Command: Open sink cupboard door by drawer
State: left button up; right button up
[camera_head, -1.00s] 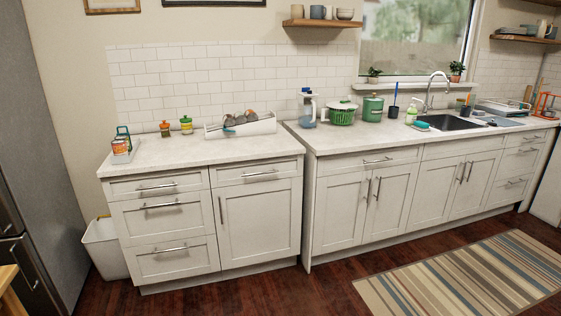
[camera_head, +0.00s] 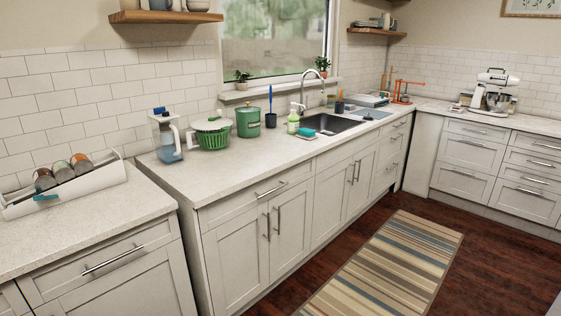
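The sink (camera_head: 331,124) is set in the long counter below the window. Under it is a pair of white cupboard doors, a left one (camera_head: 332,203) and a right one (camera_head: 364,175), with two upright bar handles (camera_head: 354,172) side by side where they meet. Both doors look shut. To the right of them is a stack of narrow drawers (camera_head: 391,155), also shut. Nearer to me is another pair of shut doors (camera_head: 238,256) under a wide drawer (camera_head: 262,199). Neither of my grippers is in view.
A striped rug (camera_head: 390,265) lies on the dark wood floor (camera_head: 480,250) before the sink cupboards, and the floor there is clear. A separate counter (camera_head: 85,220) with a white bottle rack stands close at the left. More drawers (camera_head: 470,155) line the right wall.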

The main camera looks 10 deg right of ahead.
aim_at(332, 185)
jog(key=i+l+z, duration=0.25)
jog(key=i+z, duration=0.25)
jog(key=i+l+z, duration=0.1)
jog(key=i+z, duration=0.25)
jog(key=z, duration=0.15)
jog(key=i+j+z, duration=0.1)
jog(key=i+z, duration=0.35)
jog(key=i+l+u, duration=0.15)
jog(key=i+u, duration=0.25)
jog(key=i+l+u, duration=0.35)
jog(key=i, duration=0.15)
jog(key=i+l+u, duration=0.4)
